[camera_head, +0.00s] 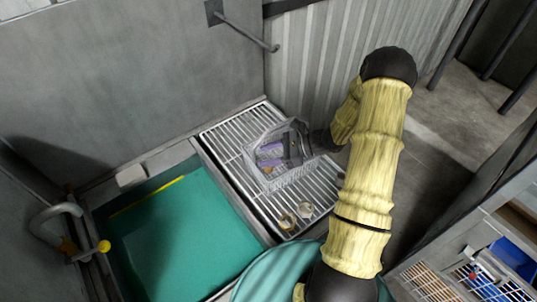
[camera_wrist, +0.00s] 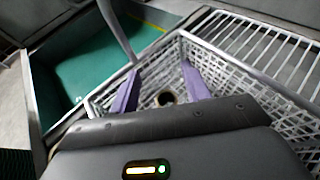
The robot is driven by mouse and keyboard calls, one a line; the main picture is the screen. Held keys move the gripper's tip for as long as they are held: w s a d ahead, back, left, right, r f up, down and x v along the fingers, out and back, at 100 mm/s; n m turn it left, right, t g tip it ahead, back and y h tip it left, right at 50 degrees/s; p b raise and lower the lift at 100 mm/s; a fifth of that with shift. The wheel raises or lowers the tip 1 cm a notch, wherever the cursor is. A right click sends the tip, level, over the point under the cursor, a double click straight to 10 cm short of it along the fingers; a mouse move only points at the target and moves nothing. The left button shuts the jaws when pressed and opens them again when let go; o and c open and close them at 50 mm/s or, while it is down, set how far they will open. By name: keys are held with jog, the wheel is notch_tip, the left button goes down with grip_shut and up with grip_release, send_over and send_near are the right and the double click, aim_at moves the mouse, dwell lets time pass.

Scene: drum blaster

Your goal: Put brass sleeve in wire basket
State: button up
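The wire basket (camera_head: 290,174) is a pale mesh basket standing on the slatted rack; its mesh walls also show in the wrist view (camera_wrist: 243,75). My gripper (camera_head: 268,155) is at the basket, with its purple fingers reaching inside the rim. In the wrist view my gripper (camera_wrist: 160,68) has its fingers wide apart with nothing held between them. A small brass-coloured ring, seemingly the brass sleeve (camera_wrist: 165,98), lies in the basket below and between the fingers. In the head view a small brown-orange spot (camera_head: 267,170) shows through the basket near the fingers.
Two small round brass-toned pieces (camera_head: 288,221) (camera_head: 305,209) stand on the rack in front of the basket. A green-bottomed tank (camera_head: 180,240) lies left of the rack. A corrugated wall (camera_head: 320,80) rises behind. A teal drum top (camera_head: 275,275) is at the front.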

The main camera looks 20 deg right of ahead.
jog(key=shift+s+f, duration=0.15)
jog(key=shift+f, duration=0.05)
jog(key=shift+r, duration=0.2)
jog(key=b+v, duration=0.1)
jog(key=v, duration=1.1)
jog(key=shift+w+r, duration=0.2)
jog(key=shift+r, duration=0.3)
